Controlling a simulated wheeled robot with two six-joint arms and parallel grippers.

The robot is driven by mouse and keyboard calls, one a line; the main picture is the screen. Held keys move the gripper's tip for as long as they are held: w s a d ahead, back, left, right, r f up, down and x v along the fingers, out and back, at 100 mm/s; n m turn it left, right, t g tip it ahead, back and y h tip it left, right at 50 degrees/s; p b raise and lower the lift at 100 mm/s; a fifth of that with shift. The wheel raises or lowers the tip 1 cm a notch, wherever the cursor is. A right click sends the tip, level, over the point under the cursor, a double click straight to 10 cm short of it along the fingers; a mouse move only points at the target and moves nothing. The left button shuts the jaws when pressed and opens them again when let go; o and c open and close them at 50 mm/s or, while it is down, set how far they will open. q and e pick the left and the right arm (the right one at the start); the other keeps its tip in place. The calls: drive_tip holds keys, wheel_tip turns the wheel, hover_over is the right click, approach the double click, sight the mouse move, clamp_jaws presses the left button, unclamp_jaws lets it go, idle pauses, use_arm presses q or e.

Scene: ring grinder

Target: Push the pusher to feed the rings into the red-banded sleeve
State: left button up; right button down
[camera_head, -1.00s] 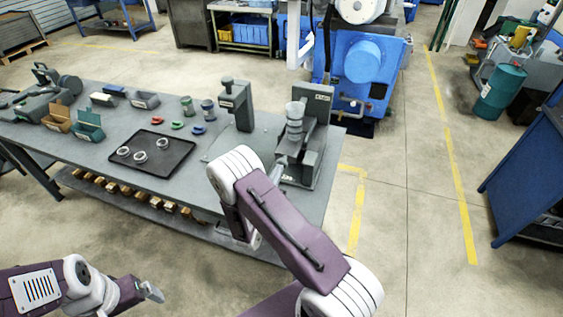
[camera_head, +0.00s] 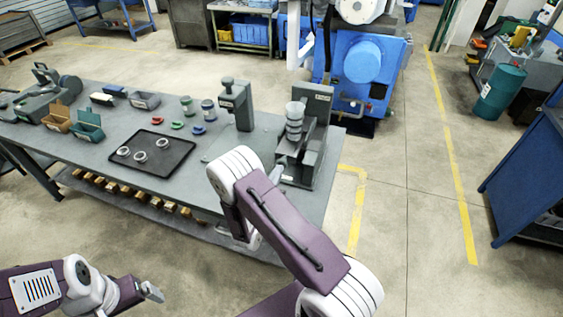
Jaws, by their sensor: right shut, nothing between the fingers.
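The grey ring grinder (camera_head: 318,110) stands at the right end of the workbench, with a stepped light-grey cup and column (camera_head: 294,122) on its front. My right gripper (camera_head: 279,168) is shut and empty, low at the front left of the grinder. Whether it touches the machine is too small to tell. I cannot make out the pusher or the red-banded sleeve; my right arm hides part of the machine's base. Three metal rings (camera_head: 140,156) lie apart on a black tray (camera_head: 176,165). My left gripper (camera_head: 150,291) is low in front of the bench, away from everything; its jaw opening is unclear.
A grey press-like stand (camera_head: 235,105) is left of the grinder. Green and grey cans (camera_head: 208,109), small red, green and blue pieces (camera_head: 198,130), and open brown and teal boxes (camera_head: 88,124) stand farther left.

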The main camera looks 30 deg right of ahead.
sight(284, 157)
drive_tip(key=shift+w+d, duration=0.1)
drive_tip(key=shift+d, duration=0.05)
idle(0.4)
drive_tip(key=shift+b+x, duration=0.65)
drive_tip(key=shift+x, duration=2.55)
drive_tip(key=v, duration=0.6)
drive_tip(key=shift+s+a, duration=0.25)
drive_tip(key=v, duration=0.5)
